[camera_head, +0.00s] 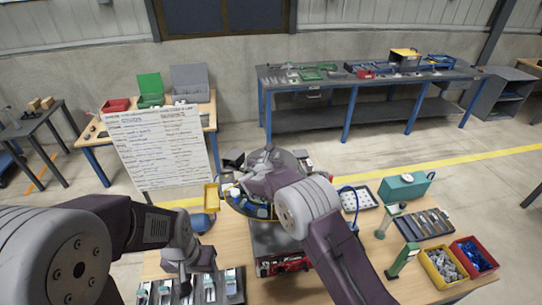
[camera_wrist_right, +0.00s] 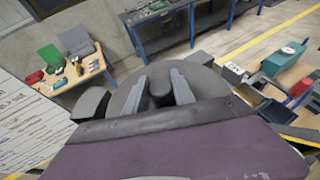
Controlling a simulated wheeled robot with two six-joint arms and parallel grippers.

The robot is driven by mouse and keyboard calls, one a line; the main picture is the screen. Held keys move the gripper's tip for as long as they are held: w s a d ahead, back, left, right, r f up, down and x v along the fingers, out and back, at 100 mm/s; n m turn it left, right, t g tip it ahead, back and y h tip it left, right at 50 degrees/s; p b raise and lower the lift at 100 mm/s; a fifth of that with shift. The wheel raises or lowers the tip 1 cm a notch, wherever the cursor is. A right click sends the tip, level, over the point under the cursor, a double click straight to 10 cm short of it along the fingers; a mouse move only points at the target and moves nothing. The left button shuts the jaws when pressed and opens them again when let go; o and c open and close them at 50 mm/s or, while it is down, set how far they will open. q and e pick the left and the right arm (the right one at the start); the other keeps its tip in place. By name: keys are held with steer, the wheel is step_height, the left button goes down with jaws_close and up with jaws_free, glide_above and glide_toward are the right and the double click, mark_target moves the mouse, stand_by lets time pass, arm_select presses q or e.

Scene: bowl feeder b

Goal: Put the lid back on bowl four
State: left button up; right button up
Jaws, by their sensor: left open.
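My right gripper (camera_wrist_right: 160,84) has its two fingers on either side of a dark knob, with the round grey lid (camera_wrist_right: 204,84) spread out beyond it. In the head view the lid (camera_head: 292,160) shows as a grey disc partly behind my right arm. The bowl feeder (camera_head: 236,203) is below it, with blue parts inside; my right arm hides much of it. No bowl number is readable. My left gripper (camera_head: 187,280) is open and empty, low over a tray with slots at the table's front left.
The slotted tray (camera_head: 232,294) holds small parts. On the right are a yellow bin (camera_head: 427,262), a red bin (camera_head: 466,244), a teal box (camera_head: 404,188) and green stands. A written board (camera_head: 160,150) stands left of the feeder. Bare wood shows at the front right.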

steer(key=o, duration=0.4)
steer(key=shift+s, duration=0.1)
steer(key=shift+s+r, duration=0.1)
steer(key=shift+s+a+b, duration=0.1)
steer(key=shift+s+b, duration=0.25)
steer(key=shift+b, duration=0.05)
steer(key=b+v, duration=0.3)
steer(key=v, duration=0.8)
steer(key=shift+r+b, duration=0.15)
steer(key=shift+b, duration=0.25)
